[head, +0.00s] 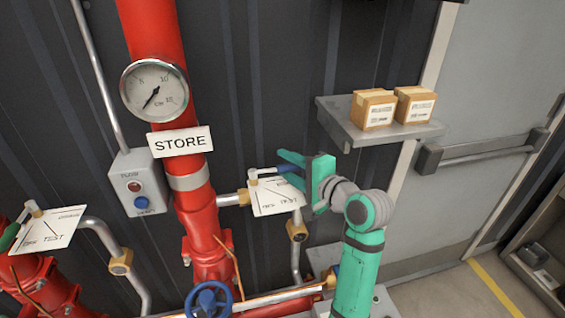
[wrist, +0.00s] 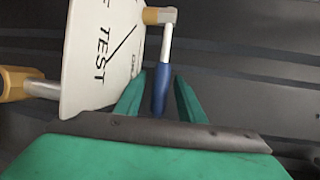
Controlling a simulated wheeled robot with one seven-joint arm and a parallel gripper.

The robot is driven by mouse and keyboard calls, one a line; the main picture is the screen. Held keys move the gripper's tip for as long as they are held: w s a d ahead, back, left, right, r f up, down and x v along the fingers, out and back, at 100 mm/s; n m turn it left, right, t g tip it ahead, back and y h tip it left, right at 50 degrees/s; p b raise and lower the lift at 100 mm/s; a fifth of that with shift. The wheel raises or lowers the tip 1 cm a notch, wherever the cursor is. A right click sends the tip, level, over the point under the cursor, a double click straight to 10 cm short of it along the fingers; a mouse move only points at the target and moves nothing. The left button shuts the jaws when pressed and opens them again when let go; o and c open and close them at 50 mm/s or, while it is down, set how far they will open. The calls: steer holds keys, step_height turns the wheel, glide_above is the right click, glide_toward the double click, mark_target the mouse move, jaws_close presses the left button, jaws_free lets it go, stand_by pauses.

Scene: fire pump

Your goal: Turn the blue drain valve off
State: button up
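The drain valve has a thin lever with a blue grip (head: 290,168), which points right from a brass hub (head: 252,174) beside the red pipe. In the wrist view the blue grip (wrist: 160,92) hangs below the hub (wrist: 159,16). A white plate (head: 275,198) sits behind the lever; TEST is readable on it, and the plate (wrist: 98,60) also shows in the wrist view. My gripper (head: 291,165) is open, with its fingers (wrist: 159,100) on either side of the blue grip. Gaps show between the grip and both fingers.
A shelf (head: 340,122) with two cardboard boxes (head: 394,107) stands above right of my gripper. A blue handwheel (head: 208,300) is below. Another plate (head: 48,229) is at far left.

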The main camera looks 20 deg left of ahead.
steer(key=shift+x, duration=1.3)
steer(key=shift+c, duration=0.6)
jaws_close()
